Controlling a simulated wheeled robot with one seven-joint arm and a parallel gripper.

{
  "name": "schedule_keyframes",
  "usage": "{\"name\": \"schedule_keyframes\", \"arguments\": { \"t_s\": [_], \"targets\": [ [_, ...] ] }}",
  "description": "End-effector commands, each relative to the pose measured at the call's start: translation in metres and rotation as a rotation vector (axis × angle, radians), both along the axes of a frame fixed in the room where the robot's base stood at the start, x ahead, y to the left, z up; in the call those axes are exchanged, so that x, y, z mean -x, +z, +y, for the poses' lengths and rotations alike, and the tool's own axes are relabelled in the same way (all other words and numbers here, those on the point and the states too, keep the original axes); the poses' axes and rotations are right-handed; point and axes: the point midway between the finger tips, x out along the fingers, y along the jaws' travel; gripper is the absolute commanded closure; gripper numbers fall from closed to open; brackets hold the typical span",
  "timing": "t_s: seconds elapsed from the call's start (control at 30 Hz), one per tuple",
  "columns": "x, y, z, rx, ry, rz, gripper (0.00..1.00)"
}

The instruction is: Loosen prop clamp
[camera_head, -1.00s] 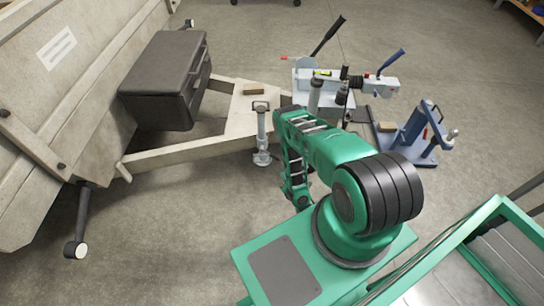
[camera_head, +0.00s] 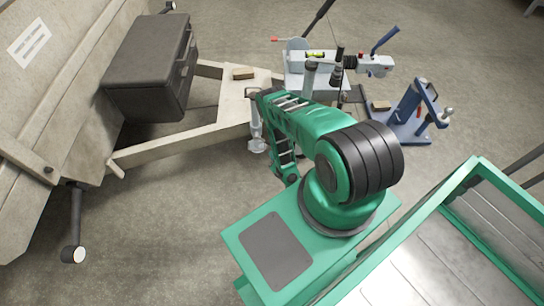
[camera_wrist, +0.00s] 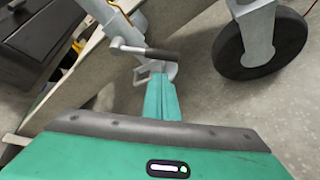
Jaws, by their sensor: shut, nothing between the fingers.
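In the wrist view, the teal fingers of my gripper (camera_wrist: 161,84) are shut with nothing between them. Just past their tips is a clamp lever (camera_wrist: 148,52), a grey arm with a dark grip. A grey bracket lies right by the tips; I cannot tell whether they touch. A pale post (camera_wrist: 108,14) runs diagonally at the upper left, beside the lever. In the head view, a grey prop post (camera_head: 256,128) with a round foot stands beside the trailer frame (camera_head: 180,149). My arm hides the gripper and the clamp there.
A black-tyred wheel (camera_wrist: 258,45) on a grey stem stands right of the fingers in the wrist view. A dark box (camera_head: 150,70) sits on the frame. A white coupling unit (camera_head: 318,80) and a blue stand (camera_head: 412,115) are beyond my arm. The floor at lower left is open.

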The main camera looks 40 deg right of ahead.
Motion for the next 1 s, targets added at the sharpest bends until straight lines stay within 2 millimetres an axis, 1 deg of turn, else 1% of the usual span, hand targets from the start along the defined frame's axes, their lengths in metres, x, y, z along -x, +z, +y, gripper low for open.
{"name": "schedule_keyframes", "arguments": {
  "t_s": [0.03,0.2,0.4,0.6,1.0],
  "targets": [
    [-0.009,-0.003,-0.002,0.001,0.001,-0.003,1.0],
    [-0.035,-0.014,-0.009,0.002,0.0,-0.004,1.0],
    [-0.059,-0.024,-0.014,0.001,-0.001,-0.003,1.0],
    [-0.069,-0.028,-0.016,0.001,0.0,-0.001,1.0],
    [-0.07,-0.028,-0.015,0.004,0.001,0.002,1.0]
  ]
}}
